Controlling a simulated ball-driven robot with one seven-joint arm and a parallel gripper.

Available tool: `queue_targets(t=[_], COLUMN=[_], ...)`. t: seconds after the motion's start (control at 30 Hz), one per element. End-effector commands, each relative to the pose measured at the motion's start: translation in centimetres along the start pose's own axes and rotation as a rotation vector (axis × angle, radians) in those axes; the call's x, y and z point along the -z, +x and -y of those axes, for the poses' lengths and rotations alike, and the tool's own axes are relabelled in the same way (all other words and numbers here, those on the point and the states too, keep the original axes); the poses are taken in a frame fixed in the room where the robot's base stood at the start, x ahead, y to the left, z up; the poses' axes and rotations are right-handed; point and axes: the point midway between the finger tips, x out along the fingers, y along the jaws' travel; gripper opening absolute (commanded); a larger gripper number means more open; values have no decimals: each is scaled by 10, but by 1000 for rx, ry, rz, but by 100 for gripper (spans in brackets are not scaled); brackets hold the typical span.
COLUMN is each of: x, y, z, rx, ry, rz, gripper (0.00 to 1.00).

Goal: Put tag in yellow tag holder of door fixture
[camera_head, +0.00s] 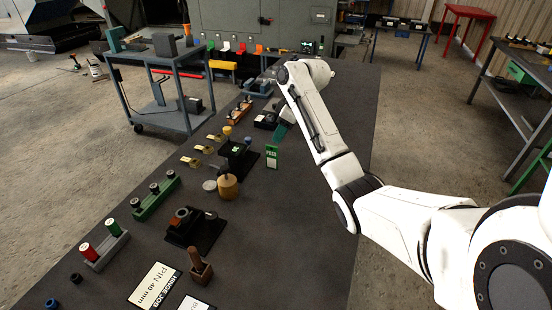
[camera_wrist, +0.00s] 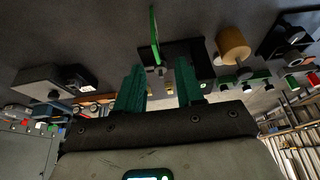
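A green tag with white lettering (camera_head: 272,157) stands upright on the dark table, beside a black fixture (camera_head: 236,153). In the wrist view the tag (camera_wrist: 154,36) shows nearly edge-on, just beyond the fingertips and roughly in line with the gap between them. My gripper (camera_head: 281,131) has teal fingers and is behind the tag in the head view. In the wrist view my gripper (camera_wrist: 160,70) is open, with nothing held between its fingers. Several small yellow pieces (camera_head: 190,161) lie left of the black fixture. I cannot tell which piece is the yellow tag holder.
A wooden cylinder (camera_head: 228,187), a black block with a ring (camera_head: 190,228) and a green rack (camera_head: 156,198) stand nearer on the table. A grey cart (camera_head: 165,85) is at the left. The table's right strip (camera_head: 300,240) is clear.

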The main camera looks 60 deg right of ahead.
Motion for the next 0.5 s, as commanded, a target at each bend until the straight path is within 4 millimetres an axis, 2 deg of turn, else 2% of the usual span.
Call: queue_targets(t=[0.3, 0.5], x=[0, 1], y=[44, 55], z=[0, -2], rx=[2, 0], ry=[0, 1], rz=[2, 1], gripper=[37, 37])
